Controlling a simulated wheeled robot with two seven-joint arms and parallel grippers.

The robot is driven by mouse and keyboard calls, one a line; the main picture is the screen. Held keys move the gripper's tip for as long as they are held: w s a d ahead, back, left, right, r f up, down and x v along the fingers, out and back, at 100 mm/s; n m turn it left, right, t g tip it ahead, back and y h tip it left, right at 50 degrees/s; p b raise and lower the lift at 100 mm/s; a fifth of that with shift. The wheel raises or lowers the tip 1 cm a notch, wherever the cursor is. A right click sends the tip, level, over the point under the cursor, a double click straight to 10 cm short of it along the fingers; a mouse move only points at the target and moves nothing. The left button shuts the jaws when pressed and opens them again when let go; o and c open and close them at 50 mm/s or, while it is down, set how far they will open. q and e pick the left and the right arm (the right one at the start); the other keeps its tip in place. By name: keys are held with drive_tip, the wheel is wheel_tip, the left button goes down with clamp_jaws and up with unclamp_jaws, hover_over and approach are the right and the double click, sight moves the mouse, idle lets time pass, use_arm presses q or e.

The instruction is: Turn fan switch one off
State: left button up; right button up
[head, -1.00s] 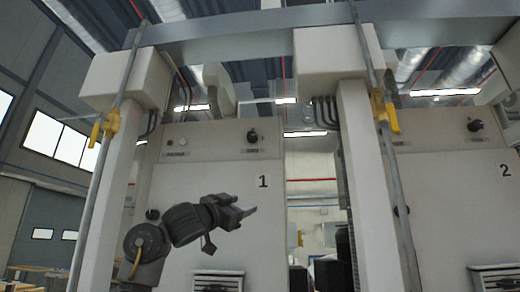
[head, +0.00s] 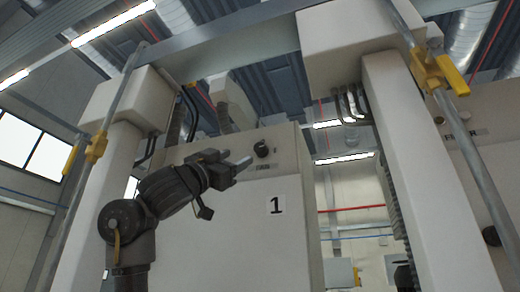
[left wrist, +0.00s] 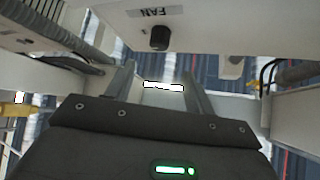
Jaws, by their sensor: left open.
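The fan switch, a black rotary knob (head: 261,149), sits near the top of the white cabinet marked 1 (head: 290,215), above a small label. In the left wrist view the knob (left wrist: 160,38) shows beside a label reading FAN (left wrist: 154,12), upside down. My left gripper (head: 243,164) is open and empty, just left of and slightly below the knob in the head view. In the left wrist view its two fingers (left wrist: 157,82) point toward the panel, with the knob beyond their tips. I see no contact with the knob. My right gripper is not in view.
White posts stand on both sides of the cabinet, the right post (head: 415,150) close by. A metal beam (head: 200,55) crosses overhead. Another cabinet (head: 485,130) is at the right.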

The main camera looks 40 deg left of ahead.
sight(257, 150)
use_arm(q)
drive_tip(key=p+x, duration=0.2)
drive_tip(key=x, duration=0.1)
drive_tip(key=p+x, duration=0.2)
drive_tip(key=x, duration=0.1)
drive_tip(key=p+x, duration=0.2)
drive_tip(key=x, duration=0.1)
drive_tip(key=shift+w+f+p, duration=0.15)
drive_tip(key=shift+w+p, duration=0.2)
drive_tip(key=shift+w, duration=0.1)
drive_tip(key=shift+w+r, duration=0.15)
drive_tip(key=shift+r, duration=0.1)
drive_tip(key=shift+w+r+p, duration=0.1)
drive_tip(key=shift+r+p, duration=0.05)
drive_tip(key=shift+p, duration=0.25)
drive_tip(key=shift+w, duration=0.3)
drive_tip(key=c, duration=1)
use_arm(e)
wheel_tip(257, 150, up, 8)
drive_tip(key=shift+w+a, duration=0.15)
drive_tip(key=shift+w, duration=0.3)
